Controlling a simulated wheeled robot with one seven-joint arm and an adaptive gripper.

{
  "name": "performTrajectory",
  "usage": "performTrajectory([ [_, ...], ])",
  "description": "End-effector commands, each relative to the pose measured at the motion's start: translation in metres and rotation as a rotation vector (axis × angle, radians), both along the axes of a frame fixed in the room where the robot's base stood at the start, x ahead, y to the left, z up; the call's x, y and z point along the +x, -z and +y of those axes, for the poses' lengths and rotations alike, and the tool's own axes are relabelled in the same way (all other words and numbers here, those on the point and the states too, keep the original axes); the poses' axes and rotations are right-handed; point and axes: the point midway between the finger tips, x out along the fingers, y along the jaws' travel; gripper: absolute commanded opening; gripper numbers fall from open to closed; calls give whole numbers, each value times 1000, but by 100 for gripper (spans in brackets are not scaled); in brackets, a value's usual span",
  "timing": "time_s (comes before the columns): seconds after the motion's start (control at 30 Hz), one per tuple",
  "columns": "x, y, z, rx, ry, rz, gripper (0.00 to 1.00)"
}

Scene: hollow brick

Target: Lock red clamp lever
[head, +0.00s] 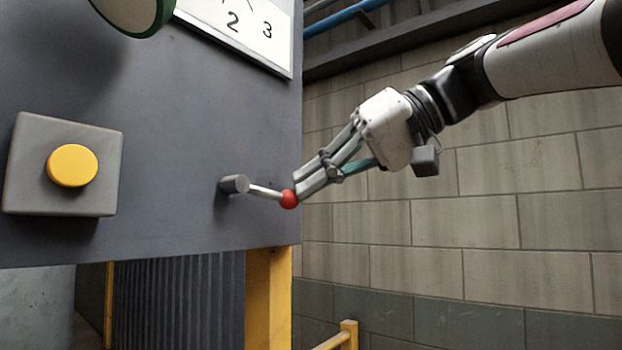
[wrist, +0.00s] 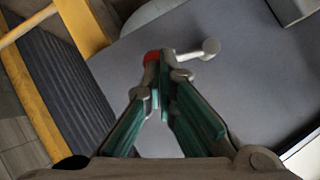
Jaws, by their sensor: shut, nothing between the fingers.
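The clamp lever is a grey pivot (head: 235,184) with a thin metal rod and a red ball knob (head: 289,199) at its end. It sits low on the right part of the dark grey panel (head: 170,130). The rod points right and slightly down in the head view. My gripper (head: 298,187) is shut, with its fingertips at the red knob, touching it or very close. In the wrist view the closed fingertips (wrist: 160,66) partly cover the red knob (wrist: 151,57), and the rod runs right to the round pivot (wrist: 210,47).
A yellow button (head: 72,166) on a grey box is at the panel's left. A white plate with numbers (head: 240,28) and part of a green-rimmed round thing (head: 130,12) are above. A yellow post (head: 268,300) stands below the panel. A block wall (head: 460,220) lies behind.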

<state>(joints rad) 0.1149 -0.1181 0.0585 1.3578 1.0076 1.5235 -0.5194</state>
Motion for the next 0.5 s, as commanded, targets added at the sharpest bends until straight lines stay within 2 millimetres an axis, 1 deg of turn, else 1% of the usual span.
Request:
performTrajectory([
  [0.5, 1, 5, 2, 42, 1, 53, 0],
])
